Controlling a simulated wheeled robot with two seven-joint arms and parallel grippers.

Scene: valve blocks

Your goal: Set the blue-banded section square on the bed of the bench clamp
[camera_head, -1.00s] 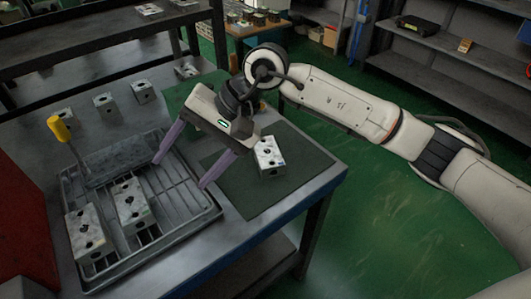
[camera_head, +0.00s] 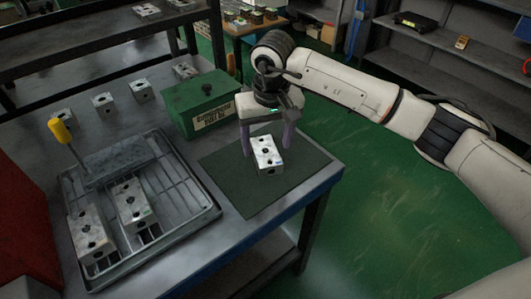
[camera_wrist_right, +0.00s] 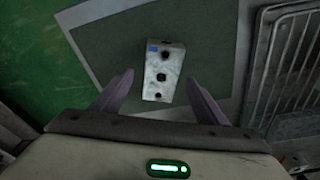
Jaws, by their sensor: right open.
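A pale block with a small blue patch (camera_wrist_right: 160,68) lies on the dark green mat; the same block shows in the head view (camera_head: 267,155). My right gripper (camera_head: 268,145) is open over the mat, its two fingers apart on either side of the block's near end in the wrist view (camera_wrist_right: 160,80). I cannot tell whether the fingers touch it. My left gripper is out of view.
A green lidded box (camera_head: 200,104) stands behind the mat (camera_head: 296,178). Several loose blocks (camera_head: 103,103) lie along the back of the bench. A red panel (camera_head: 22,225) is at the left. The bench's right edge is close beside the mat.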

